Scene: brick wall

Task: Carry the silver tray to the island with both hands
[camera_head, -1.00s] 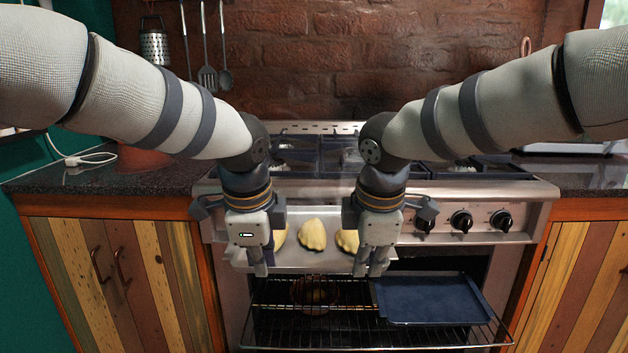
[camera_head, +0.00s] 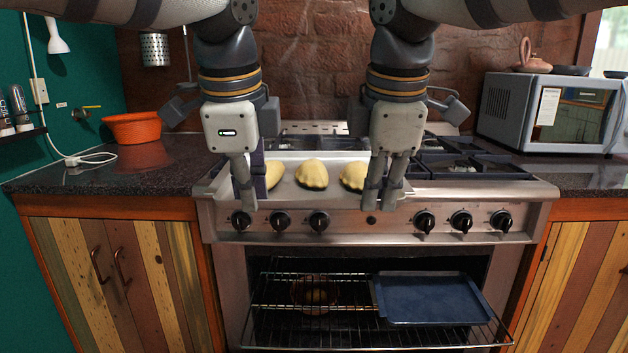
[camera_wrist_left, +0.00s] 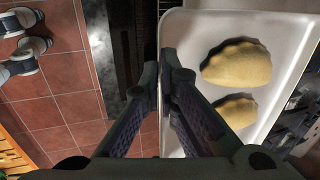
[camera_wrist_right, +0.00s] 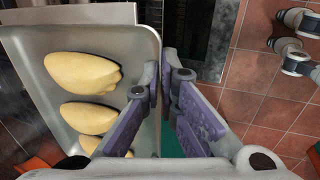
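The silver tray (camera_head: 292,196) is held up level in front of the stove top, with three yellow pastries (camera_head: 311,174) on it. My left gripper (camera_head: 246,200) is shut on the tray's left edge; in the left wrist view its fingers pinch the rim (camera_wrist_left: 172,30). My right gripper (camera_head: 384,198) is shut on the tray's right edge; in the right wrist view its fingers (camera_wrist_right: 162,85) close on the rim, with the pastries (camera_wrist_right: 82,73) beside them. Much of the tray's sides is hidden by the grippers. The island is not recognisable in any view.
The oven below is open, with a blue tray (camera_head: 432,300) on its pulled-out rack (camera_head: 290,330). Stove knobs (camera_head: 461,221) line the front. A microwave (camera_head: 548,112) stands right, an orange bowl (camera_head: 133,127) left.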

